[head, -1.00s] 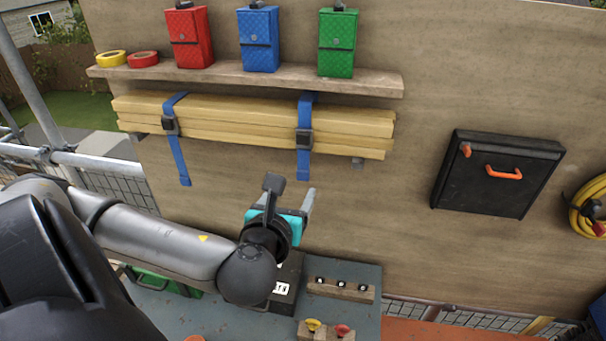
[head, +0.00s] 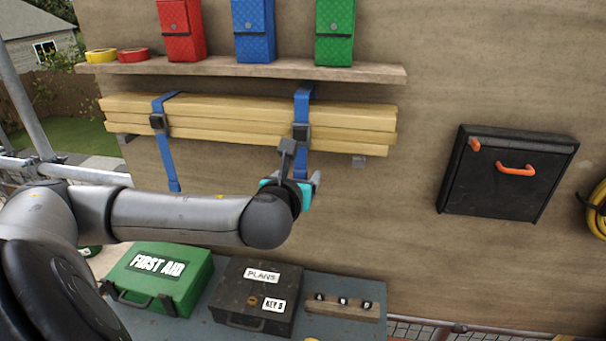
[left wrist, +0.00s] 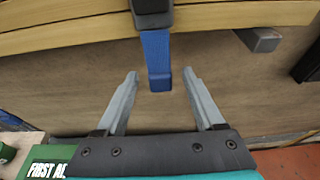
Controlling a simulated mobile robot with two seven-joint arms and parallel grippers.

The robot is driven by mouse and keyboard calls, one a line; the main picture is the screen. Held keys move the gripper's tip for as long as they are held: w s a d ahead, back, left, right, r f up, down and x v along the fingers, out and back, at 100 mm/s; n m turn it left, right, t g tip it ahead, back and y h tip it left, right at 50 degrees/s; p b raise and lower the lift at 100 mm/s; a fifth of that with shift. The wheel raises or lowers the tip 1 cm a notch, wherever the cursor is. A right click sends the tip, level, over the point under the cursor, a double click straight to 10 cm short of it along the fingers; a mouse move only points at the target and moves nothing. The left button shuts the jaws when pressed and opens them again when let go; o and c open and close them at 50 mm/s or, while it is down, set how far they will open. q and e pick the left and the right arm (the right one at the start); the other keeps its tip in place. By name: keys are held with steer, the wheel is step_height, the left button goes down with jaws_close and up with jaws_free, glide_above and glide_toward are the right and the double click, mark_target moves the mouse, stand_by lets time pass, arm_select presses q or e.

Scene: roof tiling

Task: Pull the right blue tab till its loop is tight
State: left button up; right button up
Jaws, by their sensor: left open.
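The right blue strap loops around a bundle of wooden battens (head: 240,130). Its dark buckle (head: 301,132) sits on the battens' front, and the right blue tab (head: 302,164) hangs below. In the left wrist view the tab (left wrist: 157,60) hangs down with a thicker folded end. My left gripper (head: 302,178) is at the tab's lower part in the head view. In the left wrist view the open fingers (left wrist: 160,85) stand on either side of the tab's end, apart from it. The left blue tab (head: 168,165) hangs from its own buckle. My right gripper is not in view.
A shelf (head: 380,74) above holds red, blue and green boxes and tape rolls. Below stand a green first aid box (head: 190,290) and a dark plans box (head: 230,300). A black case (head: 505,190) with orange handle is at right. The wall between is clear.

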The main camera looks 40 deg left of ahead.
mark_target(301, 174)
arm_select(q)
steer(key=shift+x, duration=2.15)
steer(key=shift+c, duration=0.2)
jaws_close()
